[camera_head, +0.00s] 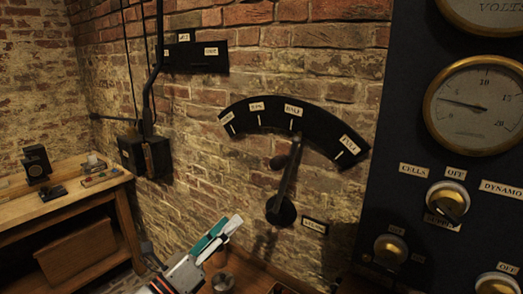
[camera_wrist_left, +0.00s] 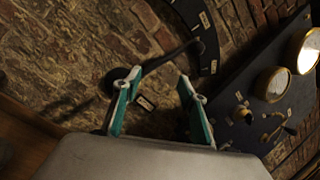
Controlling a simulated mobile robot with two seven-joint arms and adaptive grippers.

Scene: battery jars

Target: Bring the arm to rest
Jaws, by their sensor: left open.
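My left gripper (camera_head: 225,234) comes in at the bottom of the head view, with teal and pale fingers pointing up and right. In the left wrist view its two fingers (camera_wrist_left: 160,85) stand apart with nothing between them. A dark wall lever (camera_head: 289,175) with a round pivot (camera_head: 280,210) is up and right of the gripper in the head view. The lever's tip points near the HALF label on a black curved scale (camera_head: 272,116). In the wrist view the lever (camera_wrist_left: 165,60) lies beyond the fingers; contact is not visible. My right gripper is not in view.
A dark panel (camera_head: 400,130) with brass gauges and knobs stands at the right. A wooden bench (camera_head: 75,195) with small items is at the left. A black box (camera_head: 145,155) hangs on the brick wall. A small round metal vessel (camera_head: 222,281) is by the gripper.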

